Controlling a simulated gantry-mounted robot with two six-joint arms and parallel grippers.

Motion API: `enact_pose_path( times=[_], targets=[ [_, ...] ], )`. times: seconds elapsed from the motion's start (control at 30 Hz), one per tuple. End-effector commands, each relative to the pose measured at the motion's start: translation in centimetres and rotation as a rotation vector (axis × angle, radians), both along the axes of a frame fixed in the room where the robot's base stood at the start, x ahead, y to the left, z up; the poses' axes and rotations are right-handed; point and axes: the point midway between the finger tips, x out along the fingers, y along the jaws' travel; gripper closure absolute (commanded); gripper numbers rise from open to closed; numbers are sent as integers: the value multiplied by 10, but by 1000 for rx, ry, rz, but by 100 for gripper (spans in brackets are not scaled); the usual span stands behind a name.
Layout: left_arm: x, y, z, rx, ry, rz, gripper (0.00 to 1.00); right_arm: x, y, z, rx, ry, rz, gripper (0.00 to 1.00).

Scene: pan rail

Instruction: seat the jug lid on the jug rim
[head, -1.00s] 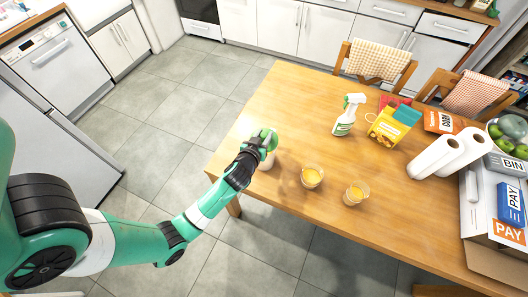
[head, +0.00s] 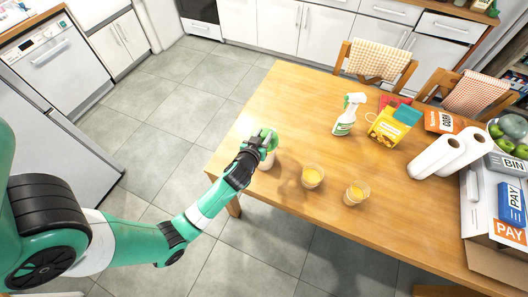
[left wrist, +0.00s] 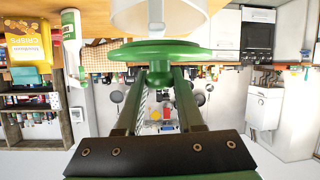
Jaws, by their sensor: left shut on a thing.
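The green jug lid (head: 269,139) is at the tip of my left gripper (head: 259,147), over the left end of the table. The left wrist view, which is upside down, shows the lid (left wrist: 190,50) as a flat green disc with its knob between the two fingers of my shut left gripper (left wrist: 160,80). The white jug (left wrist: 150,18) is right against the lid's far side in that view. In the head view the jug (head: 267,163) is mostly hidden behind my gripper and the lid. I cannot tell whether lid and rim touch. My right gripper is not in view.
A spray bottle (head: 347,115), a yellow box (head: 388,128) and paper rolls (head: 436,158) stand farther right. The table's near edge is close to the jug.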

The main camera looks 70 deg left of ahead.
Motion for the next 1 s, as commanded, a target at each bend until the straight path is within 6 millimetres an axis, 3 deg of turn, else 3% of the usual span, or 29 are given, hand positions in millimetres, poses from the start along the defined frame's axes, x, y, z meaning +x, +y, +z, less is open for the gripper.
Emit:
enact_pose_path(
  times=[1.0],
  targets=[
    [0, 0, -10, 0, 0, 0, 100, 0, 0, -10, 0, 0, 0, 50]
  ],
)
